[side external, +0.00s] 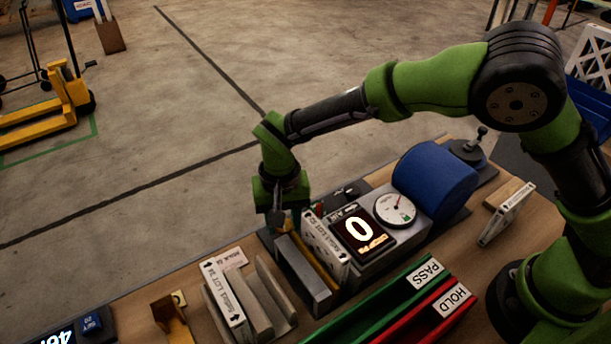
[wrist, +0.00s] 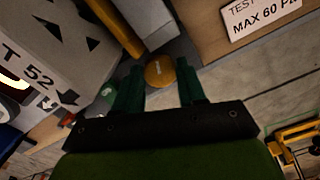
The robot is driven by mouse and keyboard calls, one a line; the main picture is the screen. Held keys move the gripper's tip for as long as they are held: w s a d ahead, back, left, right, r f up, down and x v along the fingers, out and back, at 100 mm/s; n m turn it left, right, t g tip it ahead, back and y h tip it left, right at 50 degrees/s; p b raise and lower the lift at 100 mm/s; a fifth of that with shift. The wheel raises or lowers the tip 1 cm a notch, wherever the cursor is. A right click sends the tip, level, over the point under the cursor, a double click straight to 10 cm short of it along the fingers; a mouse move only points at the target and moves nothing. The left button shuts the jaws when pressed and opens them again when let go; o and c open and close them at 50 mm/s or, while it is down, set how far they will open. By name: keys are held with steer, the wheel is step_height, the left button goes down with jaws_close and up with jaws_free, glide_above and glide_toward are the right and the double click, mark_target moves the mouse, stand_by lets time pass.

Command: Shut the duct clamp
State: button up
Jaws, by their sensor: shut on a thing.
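The duct clamp shows as a yellow bar (side external: 318,265) beside a boxed filter (side external: 327,246) on the grey test rig; the bar also shows in the wrist view (wrist: 117,27). A round orange-yellow knob (wrist: 160,71) is near the bar; how they join is hidden. My gripper (side external: 279,222) is low at the rig's left end. In the wrist view its green fingers (wrist: 160,88) are on either side of the knob, shut on it. The filter's printed white face (wrist: 50,45) fills the upper left there. I cannot tell how far the clamp is closed.
The rig has a display reading 0 (side external: 360,230), a dial gauge (side external: 396,209) and a blue cylinder (side external: 436,181). Green PASS (side external: 385,303) and red HOLD (side external: 415,320) channels lie in front.

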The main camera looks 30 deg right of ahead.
steer(key=o, duration=1.1)
steer(key=shift+c, duration=0.2)
step_height(320, 180, up, 17)
steer(key=shift+c, duration=0.9)
steer(key=shift+d+n, duration=0.1)
steer(key=shift+n, duration=0.2)
steer(key=shift+c, duration=0.6)
step_height(320, 180, down, 17)
steer(key=n, duration=0.8)
